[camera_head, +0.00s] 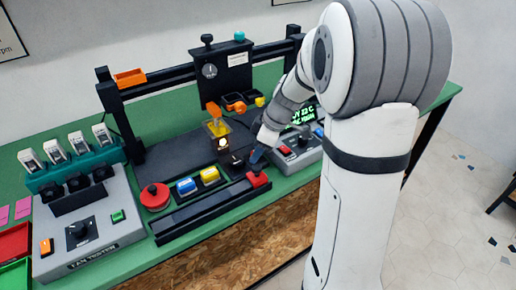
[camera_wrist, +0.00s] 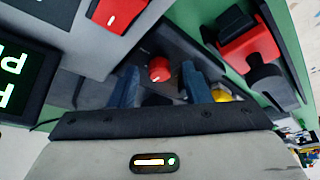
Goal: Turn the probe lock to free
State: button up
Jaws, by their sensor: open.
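A small red knob (camera_wrist: 159,69) on a dark surface shows between my fingers in the wrist view; it may be the probe lock, but I cannot read a label there. Its angle is too small to read. My gripper (camera_wrist: 160,82) is open, with one blue finger on each side of the knob in the picture, and empty. I cannot tell whether the fingers reach the knob. In the head view my gripper (camera_head: 255,158) points down beside the right end of the printer bed, and the knob is not clearly visible there.
A red block (camera_head: 258,180) on the front rail is close to my gripper; it also shows in the wrist view (camera_wrist: 245,42). A grey console with a red switch (camera_head: 285,150) stands to the right. Yellow (camera_head: 209,175) and blue (camera_head: 186,187) buttons lie to the left.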

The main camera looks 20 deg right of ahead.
jog(key=shift+c, duration=0.4)
grip_shut()
